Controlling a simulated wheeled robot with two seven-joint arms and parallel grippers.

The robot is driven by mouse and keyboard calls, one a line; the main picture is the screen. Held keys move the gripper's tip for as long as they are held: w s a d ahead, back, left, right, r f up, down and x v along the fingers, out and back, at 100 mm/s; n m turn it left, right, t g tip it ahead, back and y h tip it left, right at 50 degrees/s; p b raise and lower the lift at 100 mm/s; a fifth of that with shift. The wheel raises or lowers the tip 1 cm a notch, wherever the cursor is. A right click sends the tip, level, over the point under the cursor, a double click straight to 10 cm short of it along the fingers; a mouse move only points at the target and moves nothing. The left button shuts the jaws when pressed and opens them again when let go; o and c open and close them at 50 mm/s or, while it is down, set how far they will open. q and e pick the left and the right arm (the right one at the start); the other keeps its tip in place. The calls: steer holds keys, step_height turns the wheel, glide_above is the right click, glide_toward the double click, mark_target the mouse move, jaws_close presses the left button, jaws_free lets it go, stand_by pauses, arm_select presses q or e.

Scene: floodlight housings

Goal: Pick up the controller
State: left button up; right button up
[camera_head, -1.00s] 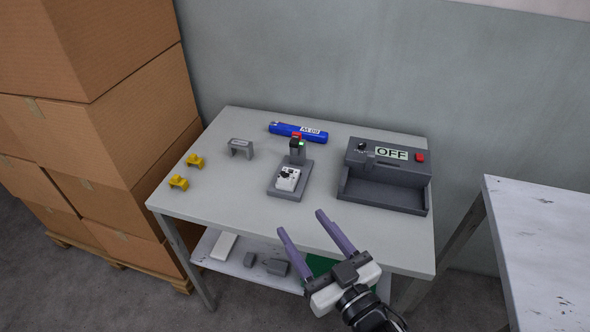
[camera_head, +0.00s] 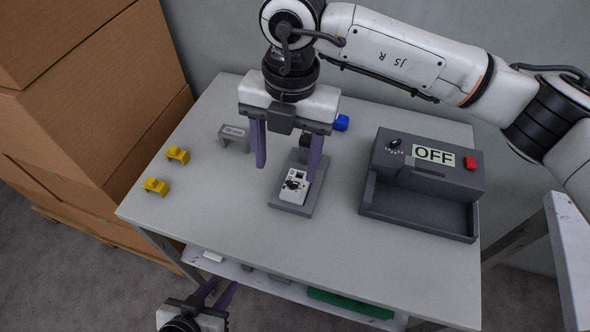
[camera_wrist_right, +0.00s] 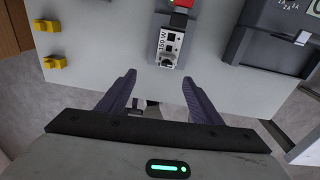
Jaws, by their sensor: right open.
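The controller (camera_head: 294,187) is a small white block with a dark knob, on a grey stand (camera_head: 290,208) in the middle of the table. In the right wrist view the controller (camera_wrist_right: 171,46) shows a "150 W" label, beyond the fingertips. My right gripper (camera_head: 288,164) is open and empty, pointing down over the stand. One finger is left of the stand; the other partly hides its post. It also shows in the right wrist view (camera_wrist_right: 158,78). My left gripper (camera_head: 217,290) is low at the front of the table, its fingers apart and empty.
A dark grey box with an "OFF" label (camera_head: 385,203) stands at the right. Two yellow brackets (camera_head: 157,186) and a grey bracket (camera_head: 233,140) lie at the left. The table's front is clear.

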mark_target(294, 183)
steer(key=shift+w+d+r+t+h, duration=0.15)
steer(key=shift+w+d+t+h, duration=0.15)
steer(key=shift+w+d, duration=0.35)
steer(key=shift+w+f, duration=0.1)
steer(key=shift+f, duration=0.2)
step_height(294, 183, down, 9)
steer(key=shift+f+p, duration=0.2)
steer(key=shift+p, duration=0.6)
steer(key=c, duration=1.3)
steer(key=shift+o, duration=0.2)
steer(key=shift+r, duration=0.1)
step_height(294, 183, up, 18)
steer(key=b, duration=0.1)
